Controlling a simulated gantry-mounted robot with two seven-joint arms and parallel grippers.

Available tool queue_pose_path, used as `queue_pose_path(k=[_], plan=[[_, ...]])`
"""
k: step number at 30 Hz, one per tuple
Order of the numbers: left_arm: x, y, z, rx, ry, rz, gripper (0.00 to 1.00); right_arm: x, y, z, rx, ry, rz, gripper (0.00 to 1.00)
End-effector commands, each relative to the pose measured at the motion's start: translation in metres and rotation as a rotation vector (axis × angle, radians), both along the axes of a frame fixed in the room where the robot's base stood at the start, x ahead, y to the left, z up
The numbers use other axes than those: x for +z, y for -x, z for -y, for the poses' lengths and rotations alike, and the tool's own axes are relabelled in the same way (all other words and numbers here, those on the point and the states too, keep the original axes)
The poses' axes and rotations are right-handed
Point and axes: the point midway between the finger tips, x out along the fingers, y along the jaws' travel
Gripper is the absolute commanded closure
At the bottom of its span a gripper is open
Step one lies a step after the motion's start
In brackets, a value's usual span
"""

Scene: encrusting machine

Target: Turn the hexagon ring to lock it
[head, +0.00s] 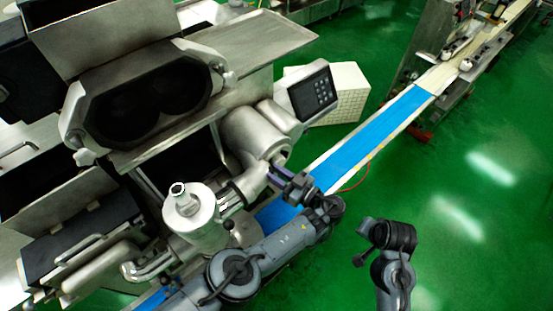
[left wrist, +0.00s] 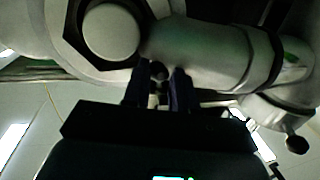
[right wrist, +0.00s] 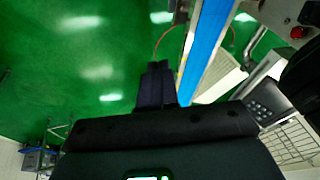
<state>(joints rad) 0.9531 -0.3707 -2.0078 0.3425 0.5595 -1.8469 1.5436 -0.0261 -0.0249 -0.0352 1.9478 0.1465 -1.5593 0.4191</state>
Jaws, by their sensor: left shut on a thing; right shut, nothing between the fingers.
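In the head view my left gripper (head: 273,174) reaches the machine's front fittings below the big steel cylinder; the ring itself is hard to make out there. My right gripper (right wrist: 156,66) is shut and empty over the green floor, away from the machine.
The encrusting machine (head: 185,140) fills the left side. A control panel (head: 312,93) juts out above the left gripper. A blue conveyor belt (head: 372,138) runs diagonally past my left arm. Open green floor (head: 480,200) lies at right.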

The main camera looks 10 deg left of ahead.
Motion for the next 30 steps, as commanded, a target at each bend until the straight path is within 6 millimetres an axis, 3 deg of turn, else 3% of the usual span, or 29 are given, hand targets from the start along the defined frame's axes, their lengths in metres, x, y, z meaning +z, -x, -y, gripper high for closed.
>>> queue_pose_path(k=[1, 6, 11, 15, 19, 24, 30], plan=[[0.001, 0.0, 0.0, 0.001, 0.001, 0.002, 1.0, 0.006, -0.023, -0.007, -0.044, -0.035, -0.001, 1.0], [0.001, 0.0, 0.0, 0.001, 0.001, 0.002, 1.0, 0.025, -0.083, -0.04, -0.159, -0.14, -0.048, 1.0], [0.001, 0.0, 0.0, 0.001, 0.0, 0.002, 1.0, 0.058, -0.131, -0.083, -0.22, -0.216, -0.111, 1.0], [0.002, 0.0, 0.0, 0.001, 0.001, 0.003, 1.0, 0.097, -0.163, -0.125, -0.251, -0.256, -0.173, 1.0], [0.002, 0.0, 0.0, 0.001, 0.001, 0.003, 1.0, 0.137, -0.18, -0.164, -0.254, -0.256, -0.235, 1.0], [0.002, 0.0, 0.0, 0.001, 0.001, 0.003, 1.0, 0.185, -0.184, -0.206, -0.229, -0.209, -0.309, 1.0], [0.002, 0.0, 0.0, 0.002, 0.001, 0.003, 1.0, 0.222, -0.178, -0.234, -0.206, -0.139, -0.362, 1.0]])
